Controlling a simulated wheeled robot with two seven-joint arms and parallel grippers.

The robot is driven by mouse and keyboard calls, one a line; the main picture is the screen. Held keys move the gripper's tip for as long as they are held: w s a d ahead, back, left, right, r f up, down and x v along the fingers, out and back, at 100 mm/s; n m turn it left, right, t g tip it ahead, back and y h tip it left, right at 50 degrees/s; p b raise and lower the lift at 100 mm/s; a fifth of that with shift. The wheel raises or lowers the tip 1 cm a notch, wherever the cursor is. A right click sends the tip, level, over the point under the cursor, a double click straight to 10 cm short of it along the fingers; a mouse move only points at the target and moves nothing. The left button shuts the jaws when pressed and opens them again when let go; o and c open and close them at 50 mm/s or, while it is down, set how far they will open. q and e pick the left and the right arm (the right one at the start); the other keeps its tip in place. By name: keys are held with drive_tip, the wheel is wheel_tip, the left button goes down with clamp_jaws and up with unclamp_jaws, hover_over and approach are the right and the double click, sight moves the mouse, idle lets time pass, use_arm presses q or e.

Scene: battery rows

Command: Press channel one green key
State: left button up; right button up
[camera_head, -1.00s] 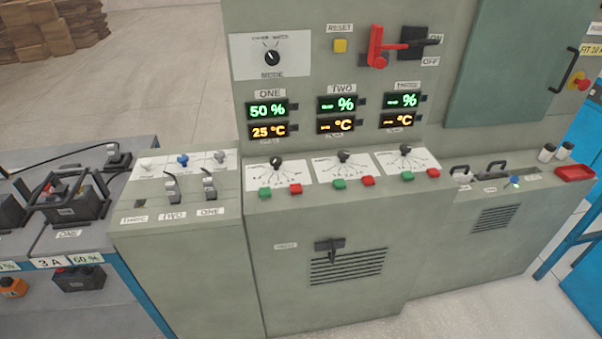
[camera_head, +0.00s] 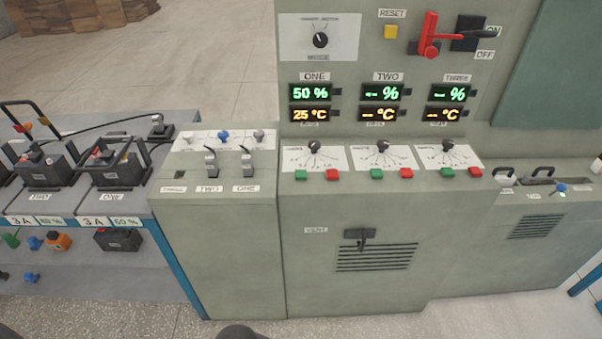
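The channel one green key (camera_head: 301,175) sits on the sloped console top, at the left end of the row of keys. A red key (camera_head: 332,174) is just to its right, and the channel one dial (camera_head: 314,147) is above the pair. The channel one displays above show 50 % (camera_head: 310,92) in green and 25 °C (camera_head: 310,115) in amber. Channels two and three have their own green keys (camera_head: 377,173) (camera_head: 447,173) and show dashes. Neither of my grippers is in view. A dark rounded shape at the bottom edge is too little shown to name.
A lower cabinet (camera_head: 222,250) with plugs and small levers adjoins on the left. Beyond it a rack (camera_head: 130,283) holds batteries. A red lever (camera_head: 429,37) and a vent handle (camera_head: 360,237) stick out from the console. Speckled floor (camera_head: 240,327) shows in front.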

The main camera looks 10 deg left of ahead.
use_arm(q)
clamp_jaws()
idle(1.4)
